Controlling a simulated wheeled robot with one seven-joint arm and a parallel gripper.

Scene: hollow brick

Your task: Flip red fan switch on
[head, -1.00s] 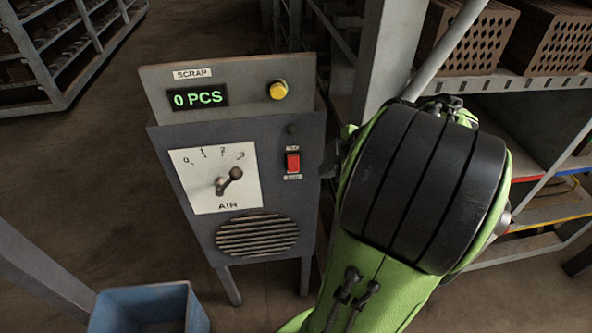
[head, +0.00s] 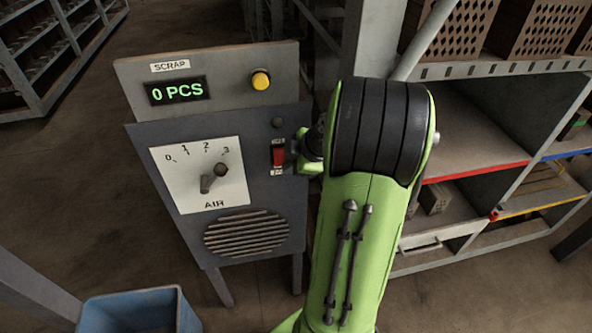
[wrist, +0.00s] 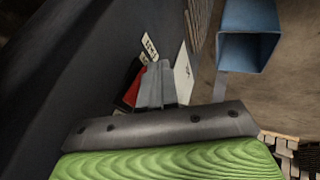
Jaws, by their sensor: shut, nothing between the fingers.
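The red fan switch (head: 278,157) is a small rocker between two labels on the right of the grey panel's front. It also shows in the wrist view (wrist: 133,91), just left of my fingers. My gripper (wrist: 160,68) is shut and empty, its fingertips close to the switch. In the head view my arm's end is just right of the switch and partly hides my gripper. I cannot tell whether the fingertips touch the switch or which way the rocker is tipped. The small round lamp (head: 278,122) above the switch looks dark.
The grey panel (head: 150,215) also carries a yellow button (head: 260,80), a "0 PCS" display (head: 177,90), an AIR dial (head: 188,193) and a vent grille (head: 246,234). A blue bin (head: 140,312) stands below left. Shelves with hollow bricks (head: 456,32) stand to the right.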

